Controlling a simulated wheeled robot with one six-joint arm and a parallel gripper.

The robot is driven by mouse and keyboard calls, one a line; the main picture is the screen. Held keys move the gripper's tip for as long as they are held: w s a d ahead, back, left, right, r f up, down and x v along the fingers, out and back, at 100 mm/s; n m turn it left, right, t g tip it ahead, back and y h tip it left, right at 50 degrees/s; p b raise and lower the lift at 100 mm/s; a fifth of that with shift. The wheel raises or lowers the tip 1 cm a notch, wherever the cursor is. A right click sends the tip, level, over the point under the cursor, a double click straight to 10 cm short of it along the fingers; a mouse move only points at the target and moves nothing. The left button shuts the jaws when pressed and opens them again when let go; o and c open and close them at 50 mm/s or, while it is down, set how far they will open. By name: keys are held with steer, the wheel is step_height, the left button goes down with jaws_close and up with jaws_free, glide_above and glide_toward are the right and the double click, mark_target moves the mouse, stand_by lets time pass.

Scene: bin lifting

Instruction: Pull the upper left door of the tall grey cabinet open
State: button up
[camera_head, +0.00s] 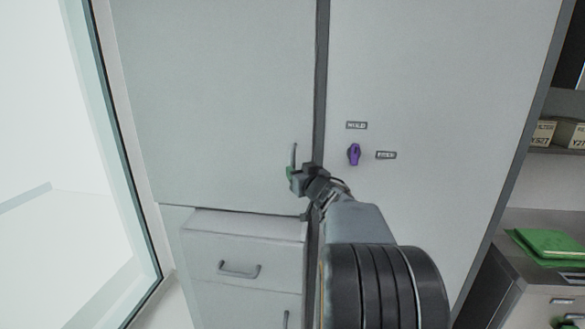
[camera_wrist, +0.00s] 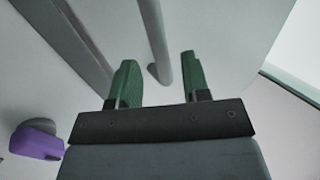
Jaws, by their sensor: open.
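The tall grey cabinet's upper left door (camera_head: 215,95) looks closed in the head view. Its thin vertical handle (camera_head: 294,157) is near the door's lower right corner. My gripper (camera_head: 291,174) is at the handle's lower part, which it partly hides. In the wrist view the handle bar (camera_wrist: 156,40) passes between the two green fingertips of my gripper (camera_wrist: 158,80). The fingers are apart, with a visible gap on each side of the bar. The door surface lies behind them.
The right door (camera_head: 440,90) carries a purple knob (camera_head: 354,154) and small labels. Drawers (camera_head: 243,250) sit below the left door. A glass panel edge (camera_head: 120,160) stands at left. A counter with a green folder (camera_head: 550,242) is at right.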

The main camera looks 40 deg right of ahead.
steer(key=shift+w+d, duration=0.15)
steer(key=shift+w, duration=0.85)
steer(key=shift+w+d, duration=0.15)
steer(key=shift+w, duration=0.8)
steer(key=shift+c, duration=0.2)
jaws_close()
